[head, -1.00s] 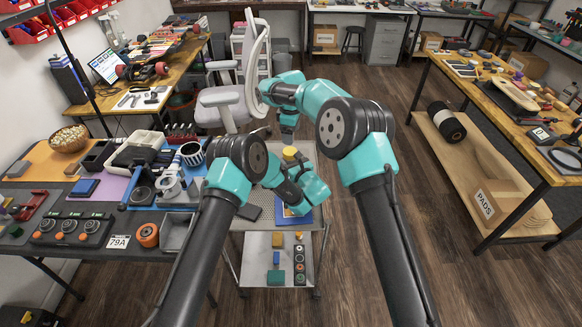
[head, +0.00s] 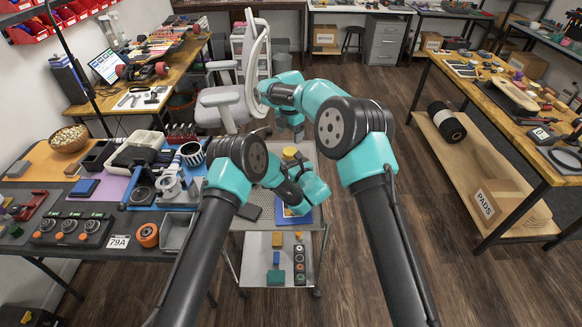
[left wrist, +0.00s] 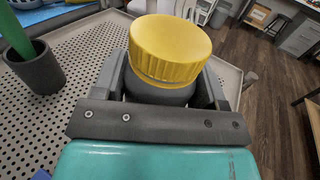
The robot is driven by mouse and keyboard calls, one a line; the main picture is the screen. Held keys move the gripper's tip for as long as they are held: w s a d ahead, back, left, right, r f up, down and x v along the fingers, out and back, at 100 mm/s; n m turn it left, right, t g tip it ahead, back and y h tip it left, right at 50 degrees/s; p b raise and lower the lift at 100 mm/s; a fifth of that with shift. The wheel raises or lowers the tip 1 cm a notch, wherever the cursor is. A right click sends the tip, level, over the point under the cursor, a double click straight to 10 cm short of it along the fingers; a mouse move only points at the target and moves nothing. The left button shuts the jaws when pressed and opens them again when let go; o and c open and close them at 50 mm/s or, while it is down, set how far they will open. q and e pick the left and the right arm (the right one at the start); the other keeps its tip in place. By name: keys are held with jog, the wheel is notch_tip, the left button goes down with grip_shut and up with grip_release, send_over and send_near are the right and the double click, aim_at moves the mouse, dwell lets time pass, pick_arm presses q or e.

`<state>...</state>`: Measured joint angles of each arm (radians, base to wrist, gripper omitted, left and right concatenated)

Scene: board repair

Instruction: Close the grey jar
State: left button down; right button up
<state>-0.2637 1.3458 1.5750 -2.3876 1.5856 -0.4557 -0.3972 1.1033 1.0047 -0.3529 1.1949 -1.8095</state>
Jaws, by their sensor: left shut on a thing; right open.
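The grey jar (left wrist: 160,96) stands between the fingers of my left gripper (left wrist: 165,88) in the left wrist view, and the gripper is shut on it. A ribbed yellow lid (left wrist: 170,58) sits on top of the jar and hides its mouth; I cannot tell whether it is screwed tight. In the head view the yellow lid (head: 289,152) shows just beyond my left gripper (head: 288,166), while the jar body is mostly hidden. My right gripper (head: 297,134) is open and empty, near the lid and a little beyond it.
The jar is over a perforated metal cart top (left wrist: 85,72). A dark cup (left wrist: 38,68) with a green stick stands at left in the wrist view. A cluttered bench (head: 60,212) adjoins at left.

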aim_at(290, 151)
dwell(0.3)
jog(key=shift+f, duration=4)
jog(key=c, duration=1)
jog(key=shift+o, duration=0.2)
